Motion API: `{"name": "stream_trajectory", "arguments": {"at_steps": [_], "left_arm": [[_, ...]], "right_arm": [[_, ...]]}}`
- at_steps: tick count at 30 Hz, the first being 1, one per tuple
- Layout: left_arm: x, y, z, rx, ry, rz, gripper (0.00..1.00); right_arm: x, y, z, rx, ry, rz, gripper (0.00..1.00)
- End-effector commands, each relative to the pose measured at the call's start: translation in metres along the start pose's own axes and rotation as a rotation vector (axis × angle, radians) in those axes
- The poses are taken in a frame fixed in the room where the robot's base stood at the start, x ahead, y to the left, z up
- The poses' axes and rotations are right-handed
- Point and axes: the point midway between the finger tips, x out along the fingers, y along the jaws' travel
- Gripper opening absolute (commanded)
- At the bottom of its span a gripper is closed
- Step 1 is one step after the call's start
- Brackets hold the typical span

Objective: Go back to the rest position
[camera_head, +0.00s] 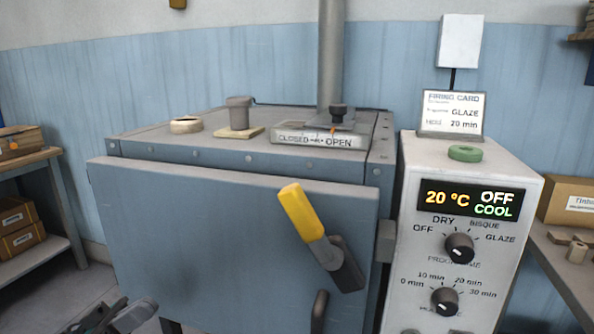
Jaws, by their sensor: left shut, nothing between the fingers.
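My left gripper (128,315) shows at the bottom left edge, low in front of the kiln door (190,240). Its fingers are shut with nothing held, and it is apart from the door. Part of it is cut off by the frame. The blue-grey kiln door covers the kiln front; I cannot tell whether it is fully closed. A lever with a yellow grip (301,212) sits tilted on the door, its grip up and to the left. My right gripper is not in view.
The kiln top (170,143) carries a ring, a plug and a damper slide marked CLOSED and OPEN. The control box (410,280) at right reads 20 °C, OFF, COOL. A shelf with boxes (20,215) stands left, and a bench (570,275) stands right.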

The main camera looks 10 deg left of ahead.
Motion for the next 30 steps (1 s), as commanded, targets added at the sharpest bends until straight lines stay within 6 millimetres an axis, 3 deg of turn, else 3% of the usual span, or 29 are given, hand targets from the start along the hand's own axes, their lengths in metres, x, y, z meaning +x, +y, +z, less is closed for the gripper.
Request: {"name": "stream_trajectory", "arguments": {"at_steps": [6, 14, 21, 30], "left_arm": [[0.026, -0.019, 0.072, 0.123, -0.014, -0.358, 0.0], [0.029, -0.022, 0.153, 0.226, -0.228, -0.805, 0.0], [0.007, 0.009, 0.214, 0.222, -0.592, -1.126, 0.0], [-0.022, 0.067, 0.252, 0.12, -1.0, -1.279, 0.0]], "right_arm": [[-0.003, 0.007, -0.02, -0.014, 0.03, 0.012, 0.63], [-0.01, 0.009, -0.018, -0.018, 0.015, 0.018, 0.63], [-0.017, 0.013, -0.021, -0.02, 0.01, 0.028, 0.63], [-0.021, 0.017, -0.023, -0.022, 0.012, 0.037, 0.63]]}}
